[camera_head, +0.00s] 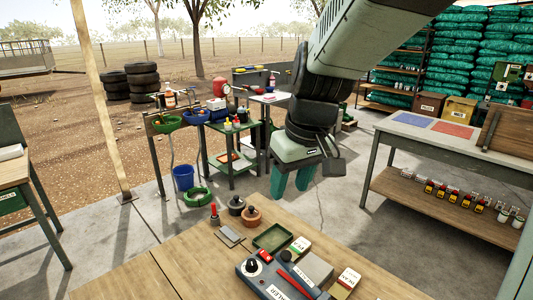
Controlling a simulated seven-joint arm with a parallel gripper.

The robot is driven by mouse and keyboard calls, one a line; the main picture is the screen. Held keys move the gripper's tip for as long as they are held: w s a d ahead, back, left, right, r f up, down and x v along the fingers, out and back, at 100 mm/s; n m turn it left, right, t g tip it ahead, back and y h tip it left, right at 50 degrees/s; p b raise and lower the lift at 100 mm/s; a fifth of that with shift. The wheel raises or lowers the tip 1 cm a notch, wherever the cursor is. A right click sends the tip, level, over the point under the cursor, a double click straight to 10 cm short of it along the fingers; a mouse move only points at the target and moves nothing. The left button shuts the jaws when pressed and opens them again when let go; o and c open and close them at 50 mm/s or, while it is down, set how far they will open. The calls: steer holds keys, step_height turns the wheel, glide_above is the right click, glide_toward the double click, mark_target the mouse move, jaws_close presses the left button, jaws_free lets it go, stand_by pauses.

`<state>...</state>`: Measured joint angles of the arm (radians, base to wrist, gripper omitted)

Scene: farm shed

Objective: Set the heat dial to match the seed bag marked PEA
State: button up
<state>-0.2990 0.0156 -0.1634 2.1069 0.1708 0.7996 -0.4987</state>
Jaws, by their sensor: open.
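A blue-grey heat sealer (246,272) lies on the wooden table at the bottom of the view. Its black dial (252,267) sits at its upper left; the dial's setting is too small to read. Two small bags or packets lie nearby: one white and green (300,246) behind the sealer, one pale (348,279) to its right. I cannot read which is marked PEA. My gripper (293,183) points down with green fingers apart, empty. In the picture it is above and beyond the sealer, touching nothing that I can see.
A green tray (273,237), a grey block or plate (315,267), two small dark-lidded pots (250,215) and a red-topped item (214,214) share the table. A workbench (460,140) stands at right, a cart (232,130) beyond. The table's left front is bare.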

steer(key=w+a+f+n+g, duration=0.1)
steer(key=w+a+f+n, duration=0.15)
steer(key=w+f, duration=0.2)
steer(key=w+a+f+n+g, duration=0.1)
steer(key=w+a+f, duration=0.2)
steer(key=f, duration=0.3)
steer(key=n+h, duration=0.2)
steer(key=n, duration=0.1)
glide_above(251, 261)
step_height(251, 261, down, 12)
steer(key=shift+m, duration=0.25)
step_height(251, 261, down, 11)
steer(key=shift+r, duration=0.1)
steer(key=c, duration=0.8)
steer(key=shift+o, duration=0.2)
